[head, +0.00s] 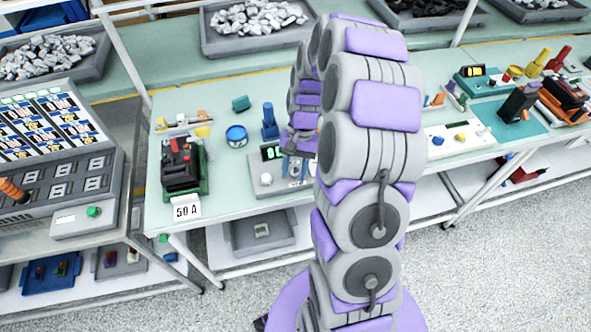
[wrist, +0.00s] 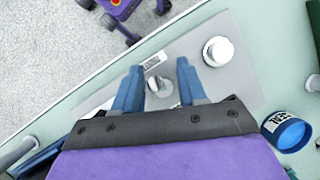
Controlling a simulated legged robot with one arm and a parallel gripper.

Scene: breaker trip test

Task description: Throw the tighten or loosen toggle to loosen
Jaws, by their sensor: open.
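The grey control box (head: 268,190) stands on the pale green bench, partly hidden by my arm. It has a lit green display (head: 271,152) and a white knob (head: 266,179). In the wrist view its grey top face (wrist: 185,55) shows a small metallic toggle (wrist: 157,86) on a round base, the white knob (wrist: 217,51) and small labels too blurred to read. My gripper (wrist: 158,75) is open above the box, its blue fingers on either side of the toggle. I cannot tell whether they touch it. In the head view my gripper (head: 297,168) is partly hidden.
A blue-topped tin (head: 236,136) and a blue stand (head: 270,124) are behind the box. A black-and-green breaker unit (head: 183,166) with a "50 A" card (head: 187,208) is left. Free bench lies between the unit and the box.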

